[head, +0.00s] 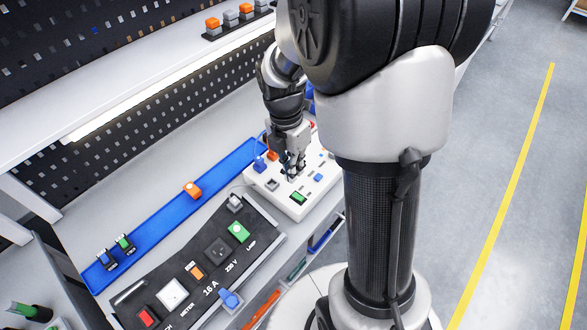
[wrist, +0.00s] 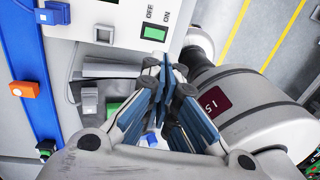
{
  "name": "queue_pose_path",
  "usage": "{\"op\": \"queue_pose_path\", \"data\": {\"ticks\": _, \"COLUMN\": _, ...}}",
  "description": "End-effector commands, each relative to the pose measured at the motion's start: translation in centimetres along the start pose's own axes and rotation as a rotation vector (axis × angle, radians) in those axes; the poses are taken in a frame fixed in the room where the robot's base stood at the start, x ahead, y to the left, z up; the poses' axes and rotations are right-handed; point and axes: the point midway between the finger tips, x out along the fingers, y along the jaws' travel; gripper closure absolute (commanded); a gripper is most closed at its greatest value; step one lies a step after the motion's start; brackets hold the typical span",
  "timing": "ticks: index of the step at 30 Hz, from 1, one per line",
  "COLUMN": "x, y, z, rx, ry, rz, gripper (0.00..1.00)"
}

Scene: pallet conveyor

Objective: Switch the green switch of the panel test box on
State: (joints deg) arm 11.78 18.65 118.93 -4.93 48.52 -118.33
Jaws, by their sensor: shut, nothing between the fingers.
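The panel test box is a white box (head: 250,179) on the bench in the head view; its corner also shows in the wrist view (wrist: 75,45). The green switch (head: 298,197) sits near its front edge. In the wrist view the green switch (wrist: 153,33) lies beside the printed words OFF and ON; its setting cannot be told. My gripper (head: 292,173) is shut and empty, fingers down over the box, just behind the switch in the head view. In the wrist view the shut fingertips (wrist: 167,66) show just below the switch, apparently apart from it; their height is unclear.
Other parts on the box include a grey one (head: 271,184) and a blue one (head: 318,177). A black panel (head: 262,240) with a green lamp (head: 238,232) lies in front. A blue rail (head: 160,213) runs behind, carrying an orange part (head: 192,188). Open floor lies right.

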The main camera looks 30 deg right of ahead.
Motion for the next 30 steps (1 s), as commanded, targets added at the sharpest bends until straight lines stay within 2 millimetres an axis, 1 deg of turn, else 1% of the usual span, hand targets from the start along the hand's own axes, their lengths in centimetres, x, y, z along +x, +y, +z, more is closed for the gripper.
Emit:
{"op": "queue_pose_path", "data": {"ticks": 1, "x": 1.6, "y": 0.0, "z": 0.0, "rx": 0.0, "ry": 0.002, "rz": -0.004, "gripper": 1.0}}
{"op": "queue_pose_path", "data": {"ticks": 6, "x": 5.3, "y": 0.0, "z": 0.0, "rx": 0.0, "ry": 0.002, "rz": -0.004, "gripper": 1.0}}
{"op": "queue_pose_path", "data": {"ticks": 9, "x": 7.2, "y": 0.0, "z": 0.0, "rx": 0.001, "ry": 0.002, "rz": -0.003, "gripper": 1.0}}
{"op": "queue_pose_path", "data": {"ticks": 13, "x": 9.1, "y": 0.0, "z": 0.0, "rx": 0.001, "ry": 0.001, "rz": -0.001, "gripper": 1.0}}
{"op": "queue_pose_path", "data": {"ticks": 15, "x": 9.8, "y": 0.0, "z": 0.0, "rx": 0.001, "ry": 0.001, "rz": -0.001, "gripper": 1.0}}
{"op": "queue_pose_path", "data": {"ticks": 19, "x": 10.4, "y": 0.0, "z": 0.0, "rx": 0.001, "ry": 0.001, "rz": 0.0, "gripper": 1.0}}
{"op": "queue_pose_path", "data": {"ticks": 30, "x": 10.6, "y": 0.0, "z": 0.0, "rx": 0.001, "ry": 0.0, "rz": 0.0, "gripper": 1.0}}
